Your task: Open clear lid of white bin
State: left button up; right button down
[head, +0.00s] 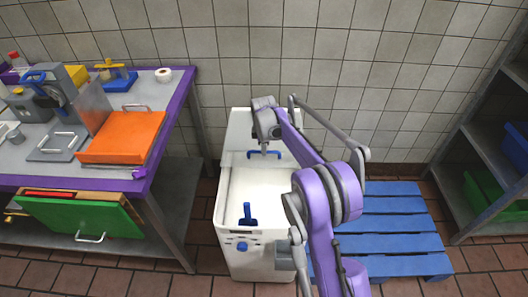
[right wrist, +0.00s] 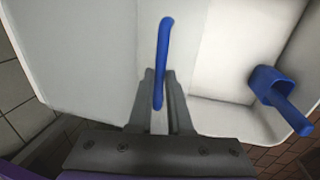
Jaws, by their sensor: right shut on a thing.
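The white bin (head: 222,215) stands on the floor in the middle of the head view, its front part open. Its pale interior (right wrist: 230,70) shows in the right wrist view. The lid (head: 238,130) is a pale panel at the bin's back with a blue bar handle (head: 255,154); its exact tilt is hard to tell. My right gripper (head: 265,147) reaches over the bin and is shut on the handle. In the right wrist view, the handle (right wrist: 165,40) stands between the fingers of the gripper (right wrist: 160,88). My left gripper is out of view.
A blue scoop (head: 247,215) rests at the bin's front; it also shows in the wrist view (right wrist: 275,92). A purple-edged worktable (head: 180,105) stands left. A blue pallet (head: 395,220) lies right, before a dark shelf (head: 485,135). A tiled wall (head: 360,60) is close behind.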

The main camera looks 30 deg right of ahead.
dwell(0.3)
jog(key=c, duration=0.8)
grip_release()
jog(key=shift+c, duration=0.2)
jog(key=shift+r, duration=0.15)
notch_tip(320, 180, up, 10)
jog(key=s+a+p, duration=0.1)
jog(key=shift+s+r, duration=0.2)
jog(key=shift+s, duration=0.2)
